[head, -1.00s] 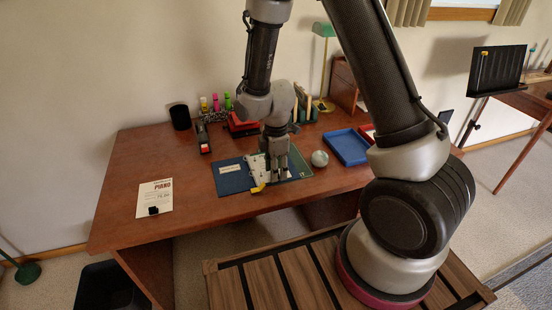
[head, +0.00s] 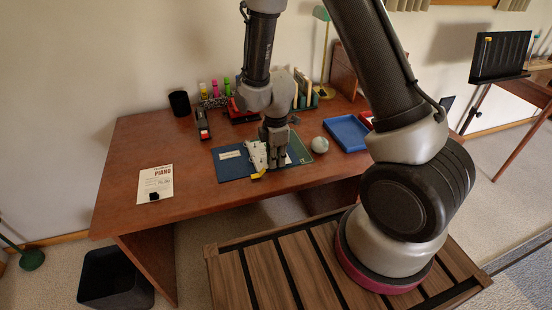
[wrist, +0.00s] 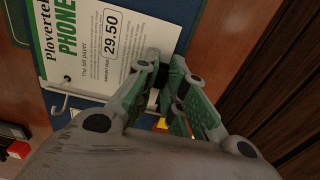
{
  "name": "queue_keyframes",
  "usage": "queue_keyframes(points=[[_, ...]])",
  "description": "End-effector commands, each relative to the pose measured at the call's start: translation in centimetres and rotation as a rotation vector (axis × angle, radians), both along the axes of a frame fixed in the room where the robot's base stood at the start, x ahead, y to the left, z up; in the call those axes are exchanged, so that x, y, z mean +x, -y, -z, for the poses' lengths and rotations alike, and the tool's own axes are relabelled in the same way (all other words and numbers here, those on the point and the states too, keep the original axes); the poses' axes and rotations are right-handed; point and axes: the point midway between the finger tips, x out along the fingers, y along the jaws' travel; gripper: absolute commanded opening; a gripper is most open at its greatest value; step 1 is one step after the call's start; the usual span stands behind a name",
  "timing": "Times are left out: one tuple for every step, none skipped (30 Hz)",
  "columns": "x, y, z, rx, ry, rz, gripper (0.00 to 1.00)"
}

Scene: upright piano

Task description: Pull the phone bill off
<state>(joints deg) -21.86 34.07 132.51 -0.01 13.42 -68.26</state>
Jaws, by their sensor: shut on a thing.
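The phone bill (wrist: 112,45) is a white printed sheet with green lettering and "29.50", lying over the blue part of a desk pad (wrist: 57,98). In the head view the pad (head: 230,168) lies near the desk's front edge, with the white bill (head: 256,155) partly hidden by my gripper (head: 275,168). In the wrist view my gripper (wrist: 168,105) is closed at the bill's lower edge, with a small dark piece between the fingertips. The fingers hide the exact grip. A small yellow thing (head: 258,174) lies by the fingers.
A piano bill (head: 156,183) with a black block lies at left. A round pale ball (head: 320,145) and a blue tray (head: 347,133) are right of the pad. A stapler (head: 202,123) and black cup (head: 180,103) stand behind.

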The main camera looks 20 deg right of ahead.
Motion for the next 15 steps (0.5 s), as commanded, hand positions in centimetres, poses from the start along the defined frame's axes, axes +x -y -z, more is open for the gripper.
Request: queue_keyframes(points=[[0.0, 0.0, 0.0, 0.000, 0.000, 0.000, 0.00], [0.0, 0.0, 0.0, 0.000, 0.000, 0.000, 0.00], [0.0, 0.0, -0.1, 0.000, 0.000, 0.000, 0.00], [0.0, 0.0, -0.1, 0.000, 0.001, 0.000, 0.00], [0.0, 0.0, -0.2, 0.000, 0.001, 0.000, 0.00], [0.0, 0.0, -0.3, 0.000, 0.001, 0.000, 0.00], [0.0, 0.0, -0.4, 0.001, 0.001, 0.000, 0.00], [0.0, 0.0, -0.5, 0.001, 0.002, 0.000, 0.00], [0.1, 0.0, -0.6, 0.001, 0.002, 0.000, 0.00], [0.1, 0.0, -0.7, 0.001, 0.002, 0.000, 0.00], [0.1, 0.0, -0.8, 0.001, 0.002, 0.000, 0.00], [0.0, 0.0, -0.9, 0.000, 0.001, 0.000, 0.00], [0.0, 0.0, -1.0, 0.000, 0.001, 0.000, 0.00], [0.0, 0.0, -1.1, 0.000, 0.000, 0.000, 0.00], [0.0, 0.0, -1.2, 0.000, 0.000, 0.000, 0.00]])
